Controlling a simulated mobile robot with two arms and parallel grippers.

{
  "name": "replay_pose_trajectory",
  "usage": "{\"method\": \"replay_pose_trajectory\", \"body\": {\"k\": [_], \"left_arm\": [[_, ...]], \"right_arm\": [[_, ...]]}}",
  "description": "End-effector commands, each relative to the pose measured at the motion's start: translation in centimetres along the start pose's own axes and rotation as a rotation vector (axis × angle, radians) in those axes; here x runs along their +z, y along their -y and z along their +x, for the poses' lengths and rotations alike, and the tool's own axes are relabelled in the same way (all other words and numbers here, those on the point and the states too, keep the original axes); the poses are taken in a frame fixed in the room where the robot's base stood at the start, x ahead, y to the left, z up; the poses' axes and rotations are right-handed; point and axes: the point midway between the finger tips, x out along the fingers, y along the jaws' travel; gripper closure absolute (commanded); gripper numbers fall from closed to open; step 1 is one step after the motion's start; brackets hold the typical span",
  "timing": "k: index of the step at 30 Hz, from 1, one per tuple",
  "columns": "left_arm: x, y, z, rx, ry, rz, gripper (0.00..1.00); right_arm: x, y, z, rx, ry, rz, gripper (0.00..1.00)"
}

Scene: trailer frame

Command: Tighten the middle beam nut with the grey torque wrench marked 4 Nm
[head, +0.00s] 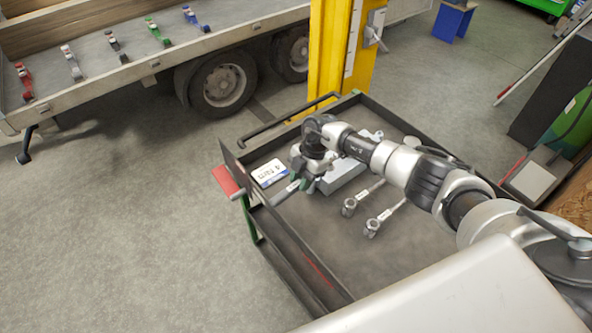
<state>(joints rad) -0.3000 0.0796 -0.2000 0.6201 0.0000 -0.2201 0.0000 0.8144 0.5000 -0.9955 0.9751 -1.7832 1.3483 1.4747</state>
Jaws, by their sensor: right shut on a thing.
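My right gripper (307,182) is over the left part of the tool cart's tray, shut on a grey bar-like tool (285,193). Its marking cannot be read, so I cannot tell for sure that it is the 4 Nm wrench. A white and blue card reading "4 Nm" (270,172) lies just left of the gripper. Two more wrenches with round heads lie in the tray, one nearer the gripper (350,207) and one further right (373,227).
The dark tool cart (310,268) has raised edges and a handle bar. A grey box (345,180) is beside my gripper. The trailer (95,87) carries several fittings along its edge. A yellow post (330,45) rises behind the cart. Floor (130,210) between cart and trailer is clear.

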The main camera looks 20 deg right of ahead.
Motion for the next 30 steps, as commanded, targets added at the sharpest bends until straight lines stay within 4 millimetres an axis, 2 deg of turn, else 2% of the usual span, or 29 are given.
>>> {"method": "replay_pose_trajectory", "body": {"k": [6,11,18,23,30], "left_arm": [[-0.2,0.0,-1.7,0.000,0.000,0.000,1.00],[-0.2,0.0,-2.0,0.000,0.000,0.000,1.00],[-0.3,0.1,-3.2,0.000,0.000,0.000,1.00],[-0.3,0.1,-3.4,0.000,0.000,0.000,1.00],[-0.4,0.1,-4.0,0.000,0.000,0.000,1.00]], "right_arm": [[0.1,2.4,-0.4,-0.044,0.001,-0.101,1.00],[0.2,3.3,-0.3,-0.060,0.000,-0.142,1.00],[0.7,5.8,-0.6,-0.107,0.001,-0.250,1.00],[1.0,6.7,-0.6,-0.123,0.000,-0.291,1.00],[1.8,8.9,-1.0,-0.167,0.000,-0.399,1.00]]}}
